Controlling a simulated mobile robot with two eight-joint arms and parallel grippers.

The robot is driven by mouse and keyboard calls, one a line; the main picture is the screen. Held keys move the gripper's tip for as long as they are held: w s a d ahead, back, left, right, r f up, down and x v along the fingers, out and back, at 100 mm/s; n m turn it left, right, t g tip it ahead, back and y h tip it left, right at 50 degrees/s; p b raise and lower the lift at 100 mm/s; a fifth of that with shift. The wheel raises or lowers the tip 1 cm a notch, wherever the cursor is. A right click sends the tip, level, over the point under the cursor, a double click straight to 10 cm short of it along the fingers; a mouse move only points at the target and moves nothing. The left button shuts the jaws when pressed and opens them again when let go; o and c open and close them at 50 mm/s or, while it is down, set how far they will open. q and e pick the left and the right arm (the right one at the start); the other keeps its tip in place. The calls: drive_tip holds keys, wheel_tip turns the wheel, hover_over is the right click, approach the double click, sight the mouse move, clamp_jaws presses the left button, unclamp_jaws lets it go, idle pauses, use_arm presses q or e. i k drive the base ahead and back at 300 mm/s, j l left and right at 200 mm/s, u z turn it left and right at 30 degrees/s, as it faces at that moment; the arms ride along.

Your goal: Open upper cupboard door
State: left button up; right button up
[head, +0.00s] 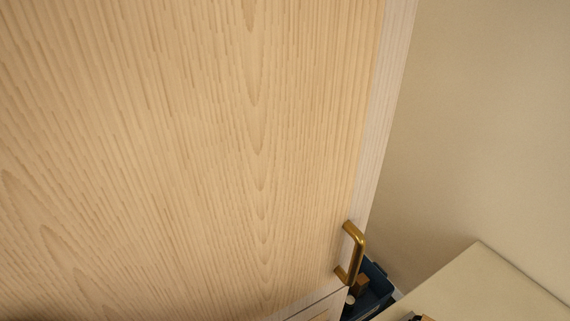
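A large light wood cupboard door (190,150) fills the left and middle of the head view. It looks shut, with its right edge along a paler side strip (385,110). A brass bar handle (358,252) is fixed near the door's lower right corner. Nothing is touching the handle. Neither of my grippers shows in the view.
A plain beige wall (490,120) lies to the right of the cupboard. A pale flat-topped surface (480,285) stands at the lower right. A dark blue container (378,285) with small items shows below and behind the handle.

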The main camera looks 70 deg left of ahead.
sight(160, 159)
drive_tip(key=l+u, duration=0.1)
drive_tip(key=u, duration=0.9)
drive_tip(key=k+u, duration=0.1)
drive_tip(key=u, duration=0.4)
drive_tip(key=l+u, duration=0.1)
drive_tip(key=u, duration=0.35)
drive_tip(key=k+u, duration=0.1)
drive_tip(key=u, duration=0.9)
drive_tip(key=k+u, duration=0.1)
drive_tip(key=u, duration=0.4)
drive_tip(key=k+j+z, duration=0.15)
drive_tip(key=k+l, duration=0.05)
